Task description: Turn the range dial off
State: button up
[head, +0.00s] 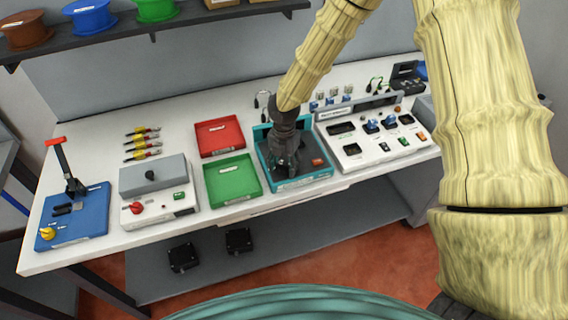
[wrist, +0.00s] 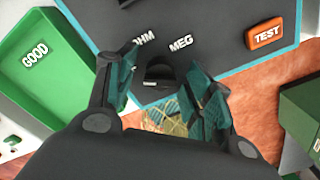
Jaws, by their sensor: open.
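The range dial (wrist: 160,72) is a dark round knob on the dark face of the teal-edged tester (wrist: 222,28), close to the OHM and MEG labels. A short light mark shows near its lower side; its exact setting cannot be told. My gripper (wrist: 163,78) is open, with one finger on each side of the dial. Whether the fingers touch it cannot be told. In the head view, my gripper (head: 287,168) is over the teal tester (head: 315,181) and hides the dial.
An orange TEST button (wrist: 266,33) is on the tester. The green GOOD tray (head: 232,180) and a red tray (head: 220,136) stand to the left. A white panel with switches (head: 350,163) stands close on the right. The bench front edge is near.

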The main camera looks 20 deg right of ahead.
aim_at(284, 164)
notch_tip(284, 164, up, 12)
dwell(0.7)
dwell(0.4)
